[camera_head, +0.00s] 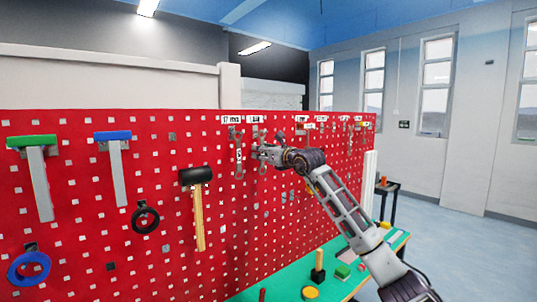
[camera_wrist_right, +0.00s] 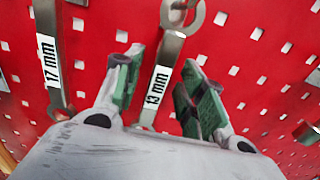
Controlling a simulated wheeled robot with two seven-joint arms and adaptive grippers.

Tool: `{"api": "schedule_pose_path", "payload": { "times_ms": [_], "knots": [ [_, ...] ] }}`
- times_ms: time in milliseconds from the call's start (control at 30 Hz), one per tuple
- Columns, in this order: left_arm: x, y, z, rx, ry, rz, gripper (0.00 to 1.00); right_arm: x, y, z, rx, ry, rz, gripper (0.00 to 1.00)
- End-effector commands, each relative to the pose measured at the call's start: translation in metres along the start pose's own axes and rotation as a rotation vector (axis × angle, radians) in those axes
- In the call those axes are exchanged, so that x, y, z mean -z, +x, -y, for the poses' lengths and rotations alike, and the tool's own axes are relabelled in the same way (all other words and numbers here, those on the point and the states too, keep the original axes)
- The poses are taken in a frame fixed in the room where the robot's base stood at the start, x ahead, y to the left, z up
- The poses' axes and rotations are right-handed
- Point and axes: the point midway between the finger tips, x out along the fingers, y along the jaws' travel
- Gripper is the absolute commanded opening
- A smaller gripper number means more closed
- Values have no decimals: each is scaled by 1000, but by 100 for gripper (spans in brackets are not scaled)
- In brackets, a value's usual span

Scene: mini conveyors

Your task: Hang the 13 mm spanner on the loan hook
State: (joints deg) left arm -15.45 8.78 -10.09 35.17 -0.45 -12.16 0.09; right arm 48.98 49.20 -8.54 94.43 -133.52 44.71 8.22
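The 13 mm spanner (camera_wrist_right: 163,75) hangs upright on the red pegboard, its ring end at the top and a white "13 mm" label on its shank. It also shows in the head view (camera_head: 256,139), partly hidden by my gripper. My right gripper (camera_wrist_right: 160,62) is open, with one green-padded finger on each side of the shank and gaps showing. In the head view the right gripper (camera_head: 259,153) is close to the board. I cannot tell which hook is the loan hook. My left gripper is not in view.
The 17 mm spanner (camera_wrist_right: 50,58) hangs just left of the 13 mm one. More labelled tools hang to the right. A green bench (camera_head: 275,289) carries small items below.

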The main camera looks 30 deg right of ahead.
Motion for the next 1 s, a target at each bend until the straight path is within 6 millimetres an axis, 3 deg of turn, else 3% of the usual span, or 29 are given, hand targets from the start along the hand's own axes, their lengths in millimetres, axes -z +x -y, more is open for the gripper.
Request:
{"api": "schedule_pose_path", "payload": {
  "times_ms": [100,1000],
  "knots": [
    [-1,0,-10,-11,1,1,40,0,-2,0,-1,0,0,40],
    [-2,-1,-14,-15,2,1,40,1,-64,0,0,0,0,40]
  ]
}}
